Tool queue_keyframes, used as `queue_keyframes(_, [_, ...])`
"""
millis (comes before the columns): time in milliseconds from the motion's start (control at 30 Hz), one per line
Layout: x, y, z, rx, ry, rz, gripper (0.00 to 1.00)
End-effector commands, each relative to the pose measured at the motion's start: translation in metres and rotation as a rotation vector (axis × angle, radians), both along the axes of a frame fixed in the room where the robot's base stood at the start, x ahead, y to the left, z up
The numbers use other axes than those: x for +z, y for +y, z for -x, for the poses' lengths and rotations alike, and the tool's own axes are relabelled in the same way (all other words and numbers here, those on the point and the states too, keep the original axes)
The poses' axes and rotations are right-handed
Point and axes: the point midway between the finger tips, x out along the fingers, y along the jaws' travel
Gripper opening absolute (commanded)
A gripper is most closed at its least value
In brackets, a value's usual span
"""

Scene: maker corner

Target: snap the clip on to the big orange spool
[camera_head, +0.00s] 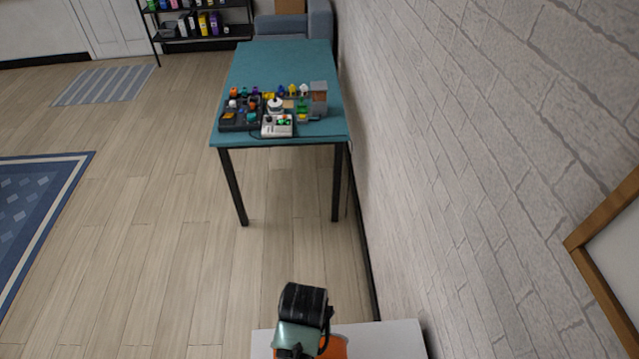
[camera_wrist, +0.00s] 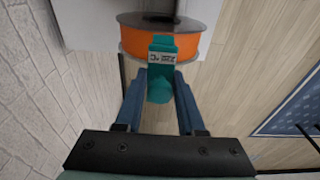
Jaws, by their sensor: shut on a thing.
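The big orange spool (camera_wrist: 199,46) is at the top of the wrist view, with a dark flange on its upper side, on a white surface. It also shows in the head view (camera_head: 334,347), partly hidden behind my arm. A teal clip (camera_wrist: 161,88) with a small printed label is between my fingers in the wrist view. My gripper (camera_wrist: 160,82) is shut on the clip. The clip's far end overlaps the orange side of the spool; I cannot tell whether it touches or is snapped on. My fingertips are hidden in the head view.
The white surface (camera_head: 384,340) under the spool stands beside the brick wall (camera_head: 440,150) at right. A teal table (camera_head: 281,62) with several small items stands farther off. A wood-framed board (camera_head: 610,245) hangs at right.

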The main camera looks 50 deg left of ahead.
Motion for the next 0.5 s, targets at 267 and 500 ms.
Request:
queue_keyframes(267, [-0.016, 0.000, 0.001, 0.000, 0.002, 0.001, 0.00])
queue_keyframes(500, [-0.042, 0.000, 0.000, -0.001, 0.000, 0.000, 0.00])
